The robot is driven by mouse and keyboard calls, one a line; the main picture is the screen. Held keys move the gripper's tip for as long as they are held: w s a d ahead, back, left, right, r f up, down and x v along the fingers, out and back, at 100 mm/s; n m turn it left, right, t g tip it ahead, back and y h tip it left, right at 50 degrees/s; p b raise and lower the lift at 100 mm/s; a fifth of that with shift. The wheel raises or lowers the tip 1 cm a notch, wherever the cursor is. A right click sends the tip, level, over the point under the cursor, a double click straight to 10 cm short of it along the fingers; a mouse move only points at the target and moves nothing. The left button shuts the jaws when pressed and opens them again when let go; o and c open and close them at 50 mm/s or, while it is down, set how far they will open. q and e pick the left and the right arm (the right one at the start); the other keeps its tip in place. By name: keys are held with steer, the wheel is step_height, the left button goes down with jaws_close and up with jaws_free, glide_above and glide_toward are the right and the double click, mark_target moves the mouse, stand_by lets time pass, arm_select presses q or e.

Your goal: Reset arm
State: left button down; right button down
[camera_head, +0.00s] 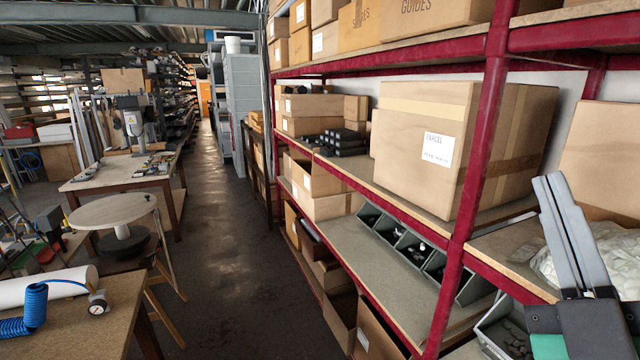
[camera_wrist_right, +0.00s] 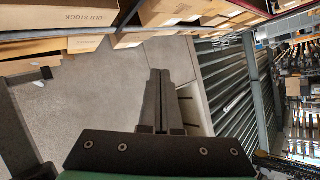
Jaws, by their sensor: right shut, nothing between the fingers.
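My right gripper (camera_head: 562,200) is at the lower right of the head view, in front of the red shelving. Its two long grey fingers point up and lie together, with nothing between them. In the right wrist view the gripper (camera_wrist_right: 160,75) also shows its fingers side by side and empty, above a dark mounting plate. The gripper appears apart from the shelf goods. My left gripper does not show in either view.
Red shelving (camera_head: 481,130) holds cardboard boxes (camera_head: 415,135) and grey bins (camera_head: 410,245). A plastic-wrapped bundle (camera_head: 590,265) lies behind my right gripper. A workbench (camera_head: 110,310) with a blue hose (camera_head: 35,305) and a round stool (camera_head: 112,211) stand left. The aisle (camera_head: 225,230) is clear.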

steer(key=s+a+r+m+t+y, duration=0.2)
steer(key=s+a+r+m+y, duration=0.3)
steer(key=y, duration=0.3)
step_height(320, 180, up, 12)
steer(key=s+m+p, duration=0.1)
steer(key=p, duration=1.2)
steer(key=shift+d+f, duration=0.15)
steer(key=shift+f, duration=0.1)
